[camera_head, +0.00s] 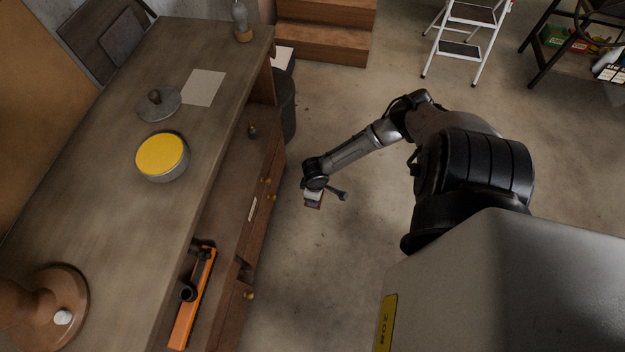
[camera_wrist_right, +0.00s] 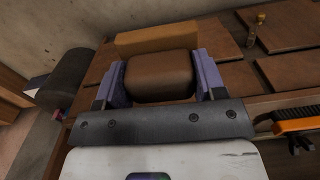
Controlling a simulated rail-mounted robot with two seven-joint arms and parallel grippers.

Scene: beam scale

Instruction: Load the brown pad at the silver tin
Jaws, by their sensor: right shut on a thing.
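My right gripper (camera_head: 313,201) hangs over the floor, to the right of the bench and lower than its top. In the right wrist view its two purple fingers (camera_wrist_right: 160,80) are shut on a brown block with rounded edges, the brown pad (camera_wrist_right: 160,74). A lighter tan strip shows just beyond the pad; I cannot tell if it is part of it. The silver tin (camera_head: 172,171) stands on the bench top, round and shallow, with a yellow upper face. It is well apart from the gripper. My left gripper is not in view.
A grey knobbed lid (camera_head: 157,104) and a pale sheet (camera_head: 204,87) lie behind the tin. A bottle (camera_head: 242,22) stands at the bench's far end, a brown round-based object (camera_head: 62,290) at the near left. An orange tool (camera_head: 192,300) lies on the lower shelf. Bench top right of the tin is clear.

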